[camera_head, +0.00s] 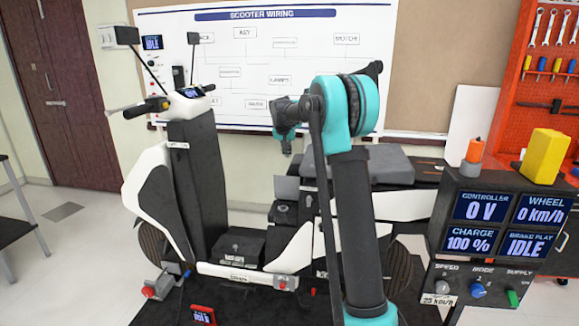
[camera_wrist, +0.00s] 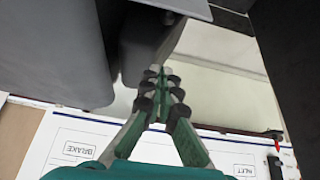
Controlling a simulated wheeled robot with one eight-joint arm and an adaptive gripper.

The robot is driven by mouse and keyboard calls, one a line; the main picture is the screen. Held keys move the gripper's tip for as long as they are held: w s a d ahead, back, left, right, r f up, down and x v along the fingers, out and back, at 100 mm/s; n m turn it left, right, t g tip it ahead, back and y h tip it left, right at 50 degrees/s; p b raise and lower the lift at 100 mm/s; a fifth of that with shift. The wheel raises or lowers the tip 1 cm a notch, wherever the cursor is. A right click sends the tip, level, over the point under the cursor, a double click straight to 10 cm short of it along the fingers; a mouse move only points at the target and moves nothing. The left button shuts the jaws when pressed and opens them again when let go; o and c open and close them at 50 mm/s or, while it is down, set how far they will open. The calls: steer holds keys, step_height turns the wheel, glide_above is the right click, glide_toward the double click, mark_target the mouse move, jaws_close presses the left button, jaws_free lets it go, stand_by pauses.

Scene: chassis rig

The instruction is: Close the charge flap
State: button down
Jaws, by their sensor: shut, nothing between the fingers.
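The scooter (camera_head: 190,170) stands on a dark platform in the head view. A small grey plate (camera_head: 287,188) stands up behind a round fitting (camera_head: 283,211) on its body under the seat; it looks like the charge flap, raised open, though it is small here. My gripper (camera_head: 287,150) is above this plate, apart from it, left of the seat. In the wrist view my gripper (camera_wrist: 160,73) has its green fingers together with nothing between them. Grey surfaces (camera_wrist: 60,50) fill that view's upper left; I cannot tell which scooter part they are.
The grey seat (camera_head: 385,163) is right of my gripper, partly behind my arm. A console (camera_head: 490,225) reading "CHARGE 100 %" stands at the right, with a yellow object (camera_head: 544,156) on top. A wiring board (camera_head: 265,60) hangs on the wall behind.

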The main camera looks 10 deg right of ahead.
glide_above(288, 186)
steer(key=w, duration=0.3)
step_height(288, 186, down, 9)
steer(key=shift+d+f, duration=0.15)
steer(key=shift+d, duration=0.1)
steer(key=shift+w, duration=0.1)
stand_by(0.4)
